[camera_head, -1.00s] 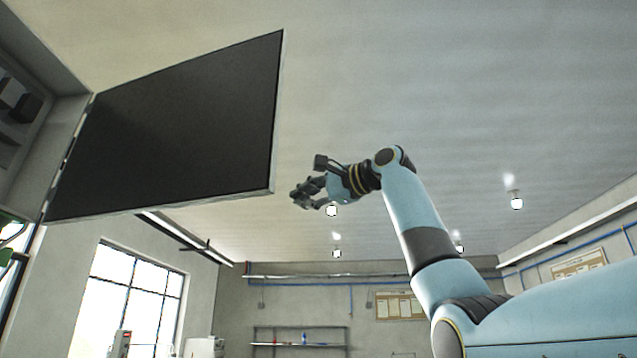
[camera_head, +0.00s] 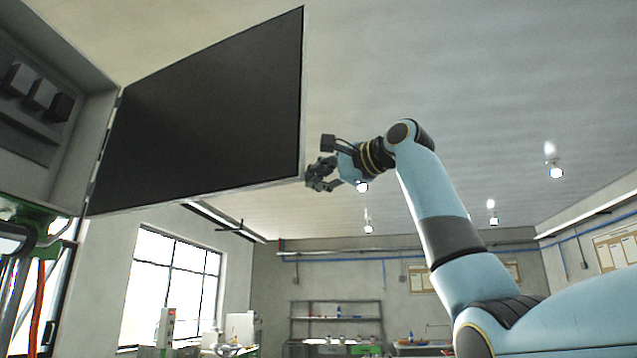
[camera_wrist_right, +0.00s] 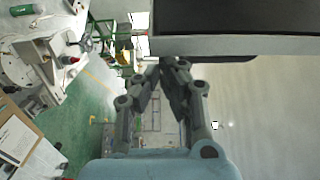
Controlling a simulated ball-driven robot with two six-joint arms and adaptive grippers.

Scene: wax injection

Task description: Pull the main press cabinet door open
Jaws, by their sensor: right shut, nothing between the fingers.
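The cabinet door (camera_head: 210,115) is a large dark panel with a pale edge, hinged on its left side to the grey press cabinet (camera_head: 45,110) in the head view. It stands swung well open, and the cabinet's inside shows. My right gripper (camera_head: 313,178) is just right of the door's lower free corner. In the right wrist view, the right gripper (camera_wrist_right: 170,66) has its fingertips together and empty, close to the pale door edge (camera_wrist_right: 235,45). Whether they touch the door I cannot tell. My left gripper is not in view.
Several dark blocks (camera_head: 42,93) sit inside the cabinet. Green machine parts and a red hose (camera_head: 38,300) are at the lower left. A shelf (camera_head: 335,319) and benches stand far back. The space right of the door is clear apart from my right arm.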

